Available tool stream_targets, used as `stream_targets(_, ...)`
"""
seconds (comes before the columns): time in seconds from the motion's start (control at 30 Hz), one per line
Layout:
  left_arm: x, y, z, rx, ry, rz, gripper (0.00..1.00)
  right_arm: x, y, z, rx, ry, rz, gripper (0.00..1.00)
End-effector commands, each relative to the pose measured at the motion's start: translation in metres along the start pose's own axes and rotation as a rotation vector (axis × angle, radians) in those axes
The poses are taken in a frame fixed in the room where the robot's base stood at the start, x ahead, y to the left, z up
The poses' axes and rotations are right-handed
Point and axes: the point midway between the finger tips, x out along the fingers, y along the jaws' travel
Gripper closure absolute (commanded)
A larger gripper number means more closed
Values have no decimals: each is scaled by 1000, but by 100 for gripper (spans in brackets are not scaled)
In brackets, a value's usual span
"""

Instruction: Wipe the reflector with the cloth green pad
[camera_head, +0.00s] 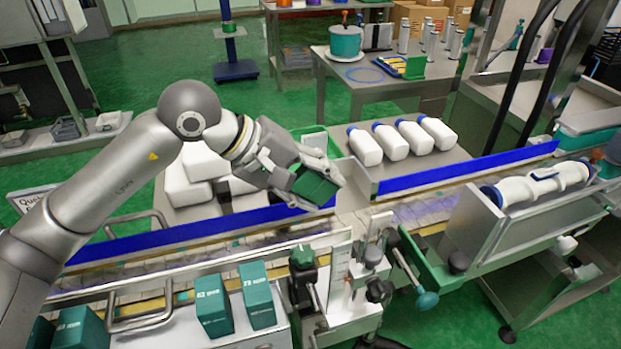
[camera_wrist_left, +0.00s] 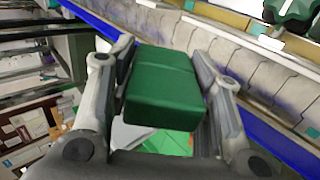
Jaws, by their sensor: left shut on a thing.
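The green cloth pad (camera_head: 315,186) is a dark green block, held above the conveyor near the middle of the head view. My left gripper (camera_head: 318,182) is shut on it, with one finger on each side. In the left wrist view the pad (camera_wrist_left: 160,85) fills the space between the fingers of the left gripper (camera_wrist_left: 163,62). I cannot make out with certainty which part is the reflector. The pad is apart from the conveyor rail as far as I can tell. My right gripper is not in view.
The conveyor has a blue side rail (camera_head: 190,230). White bottles (camera_head: 395,142) lie on a table behind it, and teal boxes (camera_head: 213,305) stand in front. A green knob (camera_head: 302,256) and clamp posts rise close to the gripper. White containers (camera_head: 185,185) are stacked behind the arm.

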Motion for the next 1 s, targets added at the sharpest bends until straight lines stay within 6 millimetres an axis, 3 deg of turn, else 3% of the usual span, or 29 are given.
stream_targets(0.27, 1, -1, 2, 2, 0, 0, 74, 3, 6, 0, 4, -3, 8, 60)
stream_targets(0.63, 1, -1, 29, 3, 0, 1, 74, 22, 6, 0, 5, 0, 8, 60)
stream_targets(1.0, 0, 0, 30, 0, 0, 0, 74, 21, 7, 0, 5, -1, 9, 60)
